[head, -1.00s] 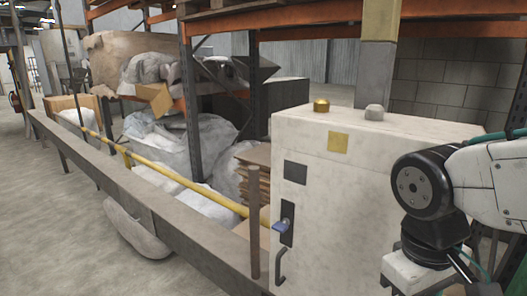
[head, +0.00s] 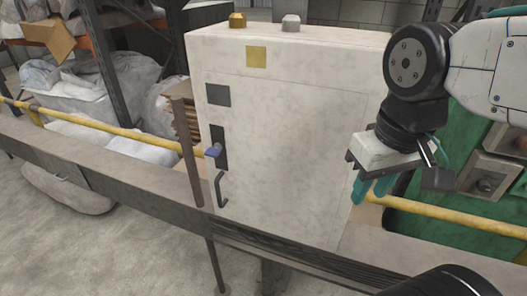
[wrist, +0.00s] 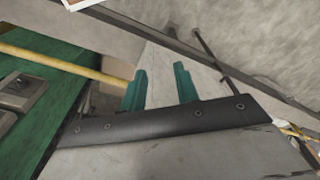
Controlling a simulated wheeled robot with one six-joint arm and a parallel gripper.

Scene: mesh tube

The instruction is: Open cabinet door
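The off-white cabinet (head: 300,150) stands in the middle of the head view, with its door (head: 275,145) flush and shut. A blue latch (head: 212,152) on a dark plate sits at the door's left edge, and a dark bent handle (head: 221,190) is below it. My gripper (head: 370,188) has teal fingers pointing down, in front of the cabinet's right side in the picture and well away from the handle. In the wrist view my gripper (wrist: 160,75) has its fingers apart with nothing held between them; a pale surface shows beyond.
A grey beam (head: 110,175) and a yellow rail (head: 110,128) run past the cabinet. A rusty post (head: 186,150) stands close left of the latch. A green panel (head: 465,210) is at right. Wrapped bags (head: 80,100) lie at the back left.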

